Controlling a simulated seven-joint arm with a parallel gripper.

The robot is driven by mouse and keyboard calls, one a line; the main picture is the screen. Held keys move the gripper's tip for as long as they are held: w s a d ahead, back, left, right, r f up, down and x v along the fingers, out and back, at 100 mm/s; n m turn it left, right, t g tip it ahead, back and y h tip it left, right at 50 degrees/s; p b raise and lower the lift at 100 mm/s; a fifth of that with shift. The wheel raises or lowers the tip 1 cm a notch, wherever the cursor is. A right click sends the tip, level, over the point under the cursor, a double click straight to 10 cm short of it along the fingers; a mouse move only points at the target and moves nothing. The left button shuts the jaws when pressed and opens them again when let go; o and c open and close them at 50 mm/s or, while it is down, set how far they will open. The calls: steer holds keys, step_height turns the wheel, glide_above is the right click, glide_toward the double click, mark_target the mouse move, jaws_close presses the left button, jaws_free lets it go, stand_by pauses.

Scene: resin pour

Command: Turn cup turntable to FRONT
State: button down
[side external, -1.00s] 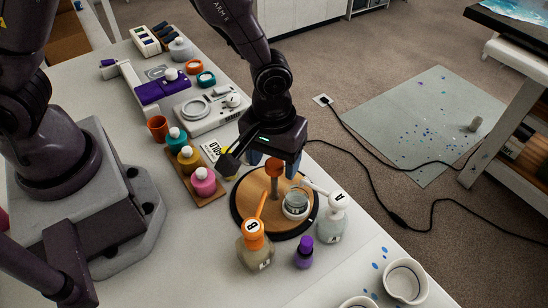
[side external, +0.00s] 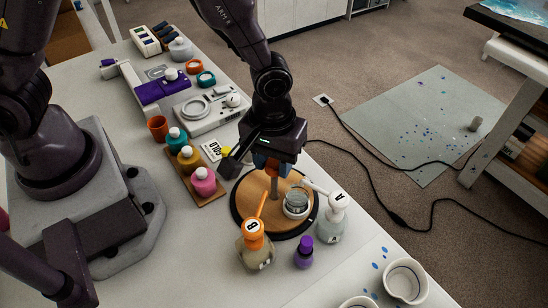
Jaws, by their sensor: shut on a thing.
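The cup turntable (side external: 251,214) is a round wooden disc with a dark rim near the table's right edge. A post (side external: 274,188) with an orange-brown knob (side external: 272,164) stands up from it. A clear cup (side external: 297,204) sits on the disc, right of the post. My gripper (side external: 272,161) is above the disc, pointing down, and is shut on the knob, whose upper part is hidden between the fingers. No FRONT marking is legible in this view.
Bottle B (side external: 255,247) with an orange pump and bottle A (side external: 332,218) with a white pump stand close to the disc, nozzles reaching over it. A purple-capped bottle (side external: 303,253) stands in front. Colour bottles (side external: 203,182) sit on a wooden tray at left.

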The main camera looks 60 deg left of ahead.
steer(key=shift+n, duration=6.8)
steer(key=c, duration=0.7)
jaws_free()
steer(key=shift+c, duration=0.2)
steer(key=shift+r, duration=0.1)
